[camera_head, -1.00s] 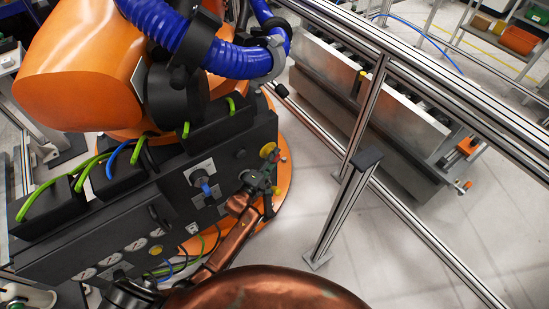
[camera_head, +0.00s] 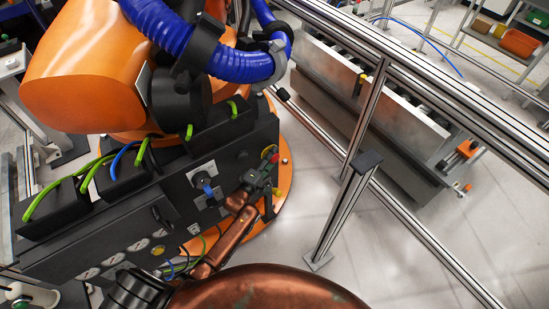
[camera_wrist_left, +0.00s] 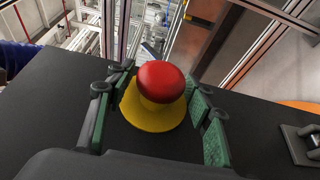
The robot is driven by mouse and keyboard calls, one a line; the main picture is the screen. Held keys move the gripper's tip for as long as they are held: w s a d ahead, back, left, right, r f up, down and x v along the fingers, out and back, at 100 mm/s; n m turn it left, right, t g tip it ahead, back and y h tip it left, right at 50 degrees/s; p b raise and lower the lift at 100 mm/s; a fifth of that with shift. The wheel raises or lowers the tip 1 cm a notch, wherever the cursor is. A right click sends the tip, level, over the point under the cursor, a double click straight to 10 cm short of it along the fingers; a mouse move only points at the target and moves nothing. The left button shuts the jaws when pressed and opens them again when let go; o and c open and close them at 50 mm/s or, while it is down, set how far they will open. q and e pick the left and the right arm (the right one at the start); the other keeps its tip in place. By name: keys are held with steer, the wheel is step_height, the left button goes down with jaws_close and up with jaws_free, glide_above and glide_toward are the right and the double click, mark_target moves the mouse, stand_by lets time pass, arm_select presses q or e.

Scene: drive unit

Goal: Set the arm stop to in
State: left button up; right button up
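The arm stop is a red mushroom button (camera_wrist_left: 161,82) on a round yellow base (camera_wrist_left: 150,116), in the middle of the left wrist view. The red cap stands out from the yellow base. My left gripper (camera_wrist_left: 158,108) is open, with its green-padded fingers on either side of the button. No clear contact shows between pads and cap. In the head view, the left gripper (camera_head: 262,178) is at the right end of the dark control box (camera_head: 120,225), close to the small red button (camera_head: 271,154). My right gripper is not in view.
An orange robot arm (camera_head: 95,85) with blue hoses (camera_head: 185,50) rises behind the box. A blue-handled switch (camera_head: 207,187) and green cables are on the box. A metal fence post (camera_head: 345,210) and rails stand to the right, with open floor around the post.

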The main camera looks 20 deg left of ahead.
arm_select(q)
steer(key=shift+o, duration=0.2)
steer(key=shift+d, duration=0.1)
steer(key=shift+s, duration=0.4)
steer(key=s+a, duration=0.2)
steer(key=s, duration=0.9)
steer(key=shift+a, duration=0.15)
